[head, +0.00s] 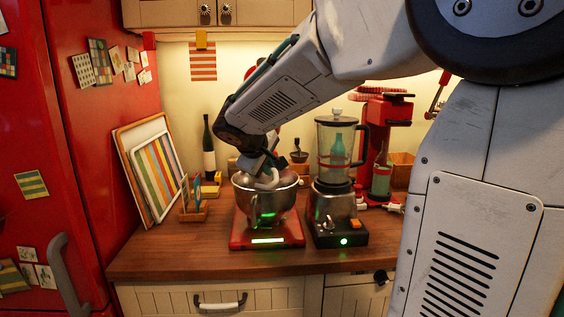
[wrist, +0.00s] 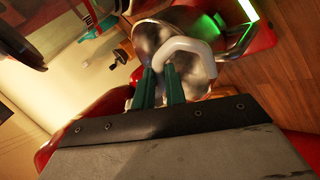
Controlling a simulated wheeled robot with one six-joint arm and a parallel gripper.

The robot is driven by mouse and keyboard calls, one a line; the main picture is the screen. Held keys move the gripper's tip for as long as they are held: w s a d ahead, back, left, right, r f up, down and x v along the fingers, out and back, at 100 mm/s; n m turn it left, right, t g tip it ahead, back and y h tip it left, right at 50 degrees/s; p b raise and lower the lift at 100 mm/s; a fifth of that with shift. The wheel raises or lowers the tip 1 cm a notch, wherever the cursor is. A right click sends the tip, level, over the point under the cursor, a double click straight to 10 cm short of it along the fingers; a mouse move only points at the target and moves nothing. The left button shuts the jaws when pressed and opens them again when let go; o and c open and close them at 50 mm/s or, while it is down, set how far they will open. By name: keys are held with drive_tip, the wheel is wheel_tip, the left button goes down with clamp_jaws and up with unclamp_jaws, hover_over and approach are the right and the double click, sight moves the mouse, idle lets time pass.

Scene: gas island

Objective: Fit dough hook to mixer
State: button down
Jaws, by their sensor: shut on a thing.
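The red mixer (head: 268,236) stands on the wooden counter with its metal bowl (head: 268,208) on its base. A green light strip glows on the base front. My gripper (head: 262,168) is over the bowl and shut on the pale dough hook (head: 269,180). In the wrist view the green fingers of my gripper (wrist: 165,84) hold the hook, and its curved white part (wrist: 188,48) arches over the metal bowl (wrist: 160,35). The mixer's head is mostly hidden behind my arm. I cannot tell whether the hook touches the mixer.
A blender (head: 338,172) with a green bottle behind its jar stands close to the right of the mixer. A red machine (head: 385,140) is behind it. Left are striped boards (head: 155,165), a dark bottle (head: 208,150) and a small wooden holder (head: 194,208). The front counter strip is clear.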

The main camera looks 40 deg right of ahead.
drive_tip(key=shift+s+d+r, duration=0.1)
drive_tip(key=shift+d+r, duration=0.05)
drive_tip(key=shift+d, duration=0.15)
drive_tip(key=shift+w+d+r, duration=0.55)
drive_tip(key=shift+w+r, duration=0.3)
drive_tip(key=shift+r, duration=0.1)
drive_tip(key=shift+w+d+r, duration=0.55)
drive_tip(key=shift+w+r, duration=0.3)
drive_tip(key=shift+r, duration=0.05)
drive_tip(key=shift+w+d+r, duration=0.4)
drive_tip(key=shift+w+r, duration=0.15)
drive_tip(key=shift+r, duration=0.1)
drive_tip(key=shift+w+d+r, duration=0.4)
drive_tip(key=shift+w+r, duration=0.15)
drive_tip(key=shift+r, duration=0.05)
idle(0.9)
drive_tip(key=c, duration=1.4)
unclamp_jaws()
drive_tip(key=shift+o, duration=0.2)
drive_tip(key=v, duration=0.7)
drive_tip(key=shift+a+r, duration=0.2)
drive_tip(key=shift+a, duration=0.1)
drive_tip(key=shift+s, duration=0.1)
